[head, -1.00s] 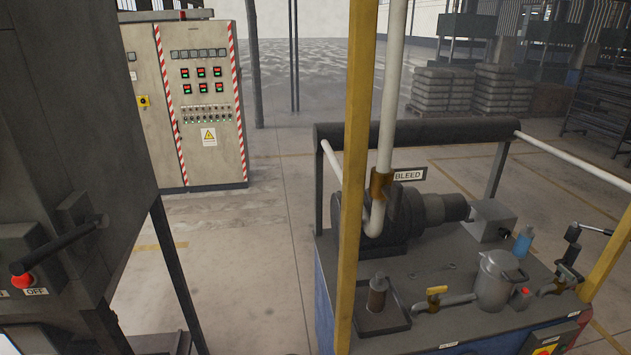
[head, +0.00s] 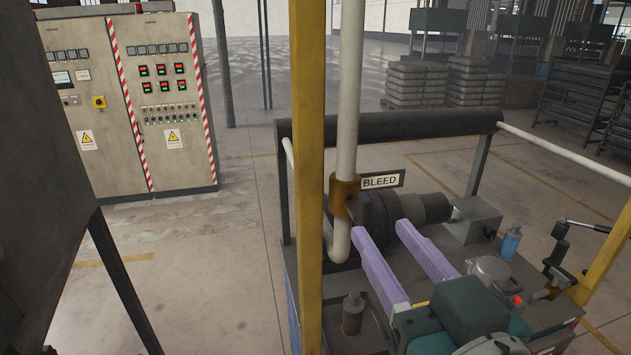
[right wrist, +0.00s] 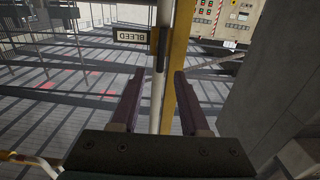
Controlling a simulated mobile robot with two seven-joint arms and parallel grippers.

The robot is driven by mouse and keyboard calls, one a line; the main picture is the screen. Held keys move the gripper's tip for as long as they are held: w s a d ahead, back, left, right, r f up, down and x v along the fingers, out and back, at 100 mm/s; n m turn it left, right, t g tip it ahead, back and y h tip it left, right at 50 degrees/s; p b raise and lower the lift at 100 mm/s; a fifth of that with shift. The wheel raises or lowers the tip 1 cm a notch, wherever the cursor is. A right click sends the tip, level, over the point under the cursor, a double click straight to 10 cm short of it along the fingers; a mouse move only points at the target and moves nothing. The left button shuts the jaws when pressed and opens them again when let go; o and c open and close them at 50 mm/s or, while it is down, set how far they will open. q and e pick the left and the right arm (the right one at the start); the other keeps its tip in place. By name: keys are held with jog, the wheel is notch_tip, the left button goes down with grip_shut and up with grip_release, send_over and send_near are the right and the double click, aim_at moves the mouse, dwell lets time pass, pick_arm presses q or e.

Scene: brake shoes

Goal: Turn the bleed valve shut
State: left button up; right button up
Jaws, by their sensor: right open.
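The bleed valve (head: 344,198) is a brass-coloured body on a white vertical pipe (head: 348,90), with a BLEED label (head: 383,180) at its right. Its dark handle is hard to make out in the head view. In the right wrist view a dark upright piece (right wrist: 154,41) sits against the pipe beside the label (right wrist: 131,36). My right gripper (head: 375,226) is open and empty, its lilac fingers pointing toward the valve from the lower right, apart from it. In the right wrist view the pipe lies between the fingertips (right wrist: 159,74), farther off. My left gripper is not in view.
A yellow post (head: 309,180) stands just left of the pipe. A motor (head: 385,212), a metal pot (head: 490,270) and a blue bottle (head: 511,242) sit on the machine top. A dark padded rail (head: 390,124) runs behind. A control cabinet (head: 130,100) stands at the back left.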

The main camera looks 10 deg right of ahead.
aim_at(368, 212)
jog(key=w, duration=0.6)
jog(key=shift+w+a+p, duration=0.1)
jog(key=shift+w+p, duration=0.25)
jog(key=shift+p, duration=0.05)
grip_shut()
